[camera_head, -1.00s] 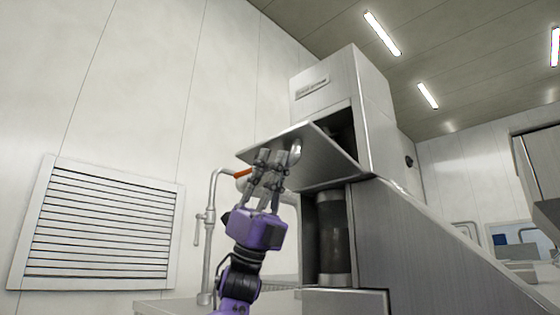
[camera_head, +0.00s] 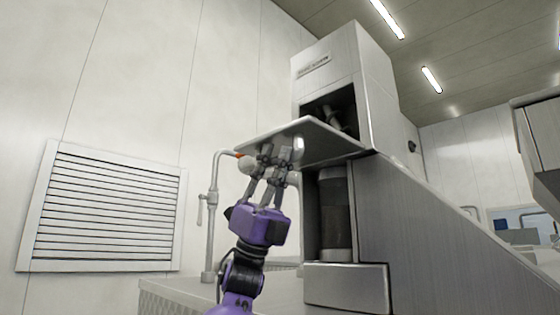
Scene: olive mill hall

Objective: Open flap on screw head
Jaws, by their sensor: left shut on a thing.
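The screw head (camera_head: 326,70) is a tall steel box on the machine. Its flap (camera_head: 320,143) is folded down and stands out toward me, close to level, so the dark opening (camera_head: 340,110) shows with a metal part inside. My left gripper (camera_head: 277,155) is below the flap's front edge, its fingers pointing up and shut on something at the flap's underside. The fingers hide just what they hold; a pale rounded piece shows beside the fingertips. My right gripper is not in view.
A steel pipe with a tap (camera_head: 212,215) and an orange-tipped part stands left of my arm. A dark cylinder (camera_head: 335,215) sits under the flap. The sloping steel housing (camera_head: 430,240) fills the right. A louvred vent (camera_head: 105,210) is on the left wall.

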